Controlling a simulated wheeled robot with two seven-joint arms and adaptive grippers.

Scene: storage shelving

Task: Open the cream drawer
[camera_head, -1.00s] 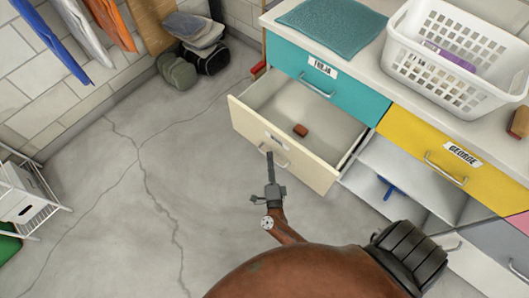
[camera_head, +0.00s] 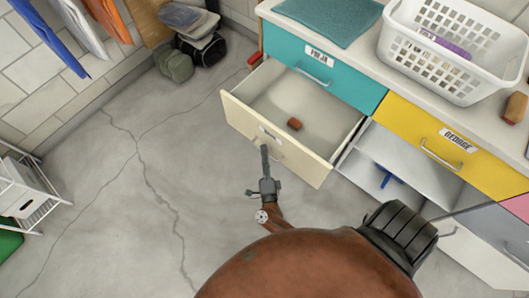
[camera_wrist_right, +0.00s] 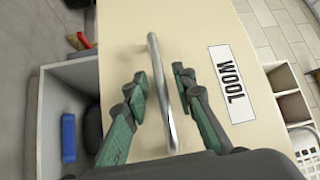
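The cream drawer (camera_head: 295,167) stands pulled far out of the cabinet, and a small brown block (camera_head: 294,124) lies inside. Its front shows in the right wrist view (camera_wrist_right: 125,28), with a WOOL label (camera_wrist_right: 232,84) and a metal bar handle (camera_wrist_right: 158,80). My right gripper (camera_head: 265,148) is at this handle in the head view. In the right wrist view, the right gripper's fingers (camera_wrist_right: 160,85) are on either side of the handle, with visible gaps, so it looks open around the bar. My left gripper is not in view.
A teal drawer (camera_head: 345,92) and a yellow GEORGE drawer (camera_head: 410,140) are shut. A white basket (camera_head: 440,65) stands on the cabinet top. An open shelf compartment holds a blue item (camera_head: 387,178). The floor (camera_head: 100,200) left of the drawer is clear; a white rack (camera_head: 30,200) stands further left.

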